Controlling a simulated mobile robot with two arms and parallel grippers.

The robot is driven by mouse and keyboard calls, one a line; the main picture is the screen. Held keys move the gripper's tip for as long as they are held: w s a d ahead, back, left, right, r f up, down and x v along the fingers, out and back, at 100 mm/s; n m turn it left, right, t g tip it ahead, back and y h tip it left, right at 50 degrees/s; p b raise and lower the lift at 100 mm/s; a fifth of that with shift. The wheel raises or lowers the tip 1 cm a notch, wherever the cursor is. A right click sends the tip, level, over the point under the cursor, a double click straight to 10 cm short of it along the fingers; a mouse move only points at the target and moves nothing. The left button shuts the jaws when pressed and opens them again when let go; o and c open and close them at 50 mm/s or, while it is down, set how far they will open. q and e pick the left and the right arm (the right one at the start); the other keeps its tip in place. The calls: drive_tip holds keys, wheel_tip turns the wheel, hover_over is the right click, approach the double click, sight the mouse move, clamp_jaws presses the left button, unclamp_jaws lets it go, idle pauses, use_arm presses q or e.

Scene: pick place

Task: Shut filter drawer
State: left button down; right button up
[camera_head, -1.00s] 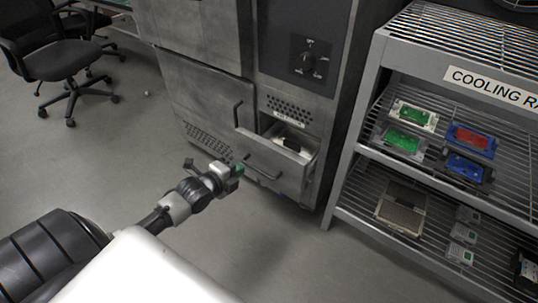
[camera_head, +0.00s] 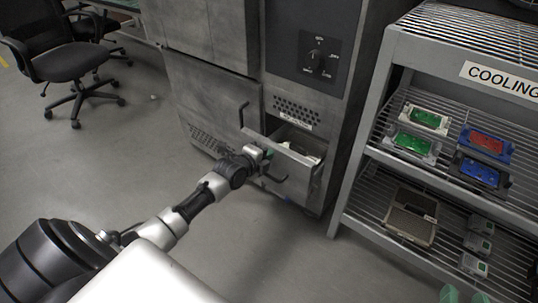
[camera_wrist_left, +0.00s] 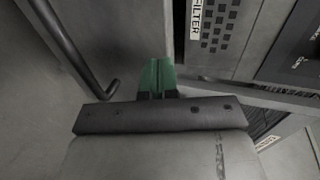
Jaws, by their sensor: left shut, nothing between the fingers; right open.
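The filter drawer (camera_head: 296,172) in the lower front of the grey machine stands partly open, with pale and dark contents showing inside. Its bar handle (camera_head: 272,178) is on the front face. My left gripper (camera_head: 268,154) is at the left end of the drawer front, close to it; contact cannot be told. In the left wrist view its green fingertips (camera_wrist_left: 157,74) are together and empty, below the FILTER label (camera_wrist_left: 198,18). Green fingertips of my right gripper (camera_head: 466,294) show at the bottom edge, apart and empty, far from the drawer.
A cabinet door handle (camera_head: 243,114) stands out just left of the drawer. A cooling rack (camera_head: 352,150) with colored trays is close on the right. Office chairs (camera_head: 75,65) stand at the far left. The floor before the machine is clear.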

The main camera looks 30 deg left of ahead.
use_arm(q)
drive_tip(key=shift+w, duration=0.6)
use_arm(e)
drive_tip(key=shift+w+a+r+t, duration=0.15)
drive_tip(key=shift+r+t, duration=0.45)
drive_tip(key=shift+r, duration=0.1)
